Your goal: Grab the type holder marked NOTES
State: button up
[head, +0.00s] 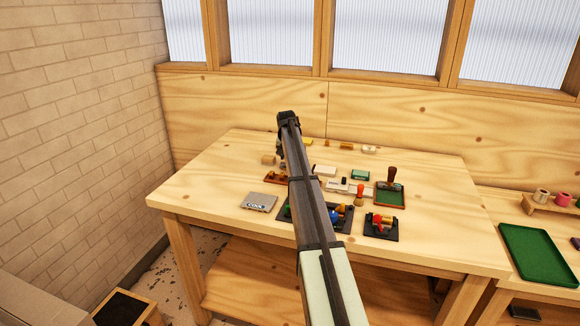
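I cannot read the word NOTES on anything in the head view. A pale holder-like bar with a dark marking (349,187) lies mid-table, right of my arm. A whitish block (324,170) lies just behind it. A grey plate with dark lettering (258,202) lies at the front left; its word looks like COOL, but is too small to be sure. My gripper (281,152) is at the far end of my arm, over the table's back left part. My arm largely hides its fingers, so whether it is open or holds anything does not show.
On the wooden table (215,185), a wooden-handled stamp (391,178) stands at a green pad (389,197). A black tray (380,230) holds small coloured parts. A small green box (360,175) lies behind. A side table with a green tray (535,252) is at right. The table's right part is clear.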

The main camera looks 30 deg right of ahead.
grip_shut()
dwell(0.4)
jog(key=shift+r, duration=0.1)
